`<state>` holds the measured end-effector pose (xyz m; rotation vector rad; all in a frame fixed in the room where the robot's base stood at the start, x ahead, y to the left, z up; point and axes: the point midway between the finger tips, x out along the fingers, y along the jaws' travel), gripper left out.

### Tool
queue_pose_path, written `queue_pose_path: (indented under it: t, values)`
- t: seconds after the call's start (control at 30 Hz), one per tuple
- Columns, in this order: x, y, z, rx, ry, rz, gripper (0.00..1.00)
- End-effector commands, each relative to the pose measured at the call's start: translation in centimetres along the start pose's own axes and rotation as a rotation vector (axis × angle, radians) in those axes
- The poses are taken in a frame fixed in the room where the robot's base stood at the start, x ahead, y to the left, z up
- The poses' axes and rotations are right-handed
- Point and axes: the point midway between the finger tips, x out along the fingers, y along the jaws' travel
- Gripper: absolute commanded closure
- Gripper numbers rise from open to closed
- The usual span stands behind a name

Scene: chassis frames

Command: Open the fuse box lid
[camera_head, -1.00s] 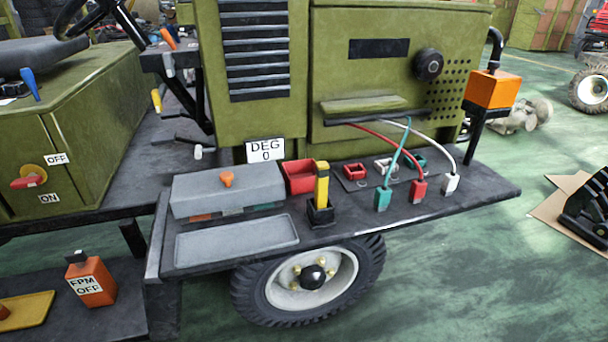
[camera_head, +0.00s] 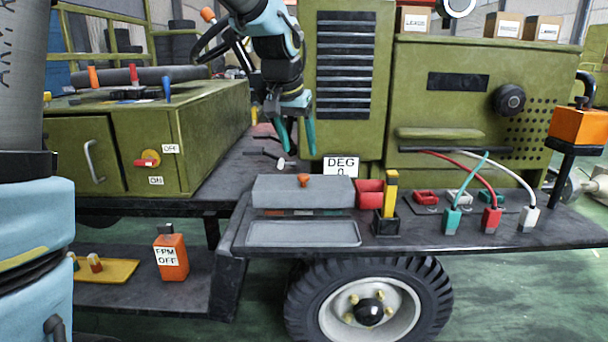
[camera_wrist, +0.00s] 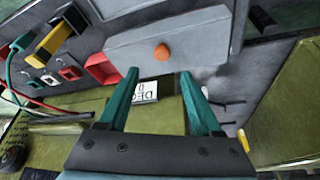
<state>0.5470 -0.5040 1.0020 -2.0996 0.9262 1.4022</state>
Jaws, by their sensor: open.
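The fuse box lid (camera_head: 275,191) is a grey slab with an orange knob (camera_head: 304,180) on top. It lies shut over the box on the dark side shelf, with coloured fuses partly showing under its front edge. In the wrist view the lid (camera_wrist: 190,42) and its orange knob (camera_wrist: 161,52) are beyond the fingertips. My gripper (camera_head: 297,151) has teal fingers pointing down, above and behind the lid in the head view. In the wrist view my gripper (camera_wrist: 160,72) is open and empty, apart from the knob.
A grey tray (camera_head: 304,234) lies in front of the box. A red bin (camera_head: 369,193) and a yellow-handled lever (camera_head: 390,195) stand to its right, near plugs with cables. The DEG sign (camera_head: 341,166) is behind the lid, before the green cabinet (camera_head: 410,120).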

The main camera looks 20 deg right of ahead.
Motion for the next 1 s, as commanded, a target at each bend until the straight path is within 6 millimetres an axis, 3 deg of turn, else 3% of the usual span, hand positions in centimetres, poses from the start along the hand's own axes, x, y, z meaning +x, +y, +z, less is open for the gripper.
queue_pose_path:
  t: [0.2, 0.43, 0.83, 1.0]
  values:
    - [4.3, 0.0, 0.1, -0.001, -0.004, 0.001, 0.34]
    - [7.4, 0.0, 0.1, -0.002, -0.003, 0.001, 0.34]
    - [8.3, -0.1, 0.1, -0.002, 0.0, -0.001, 0.34]
    - [8.3, -0.1, 0.1, -0.002, 0.0, 0.0, 0.51]
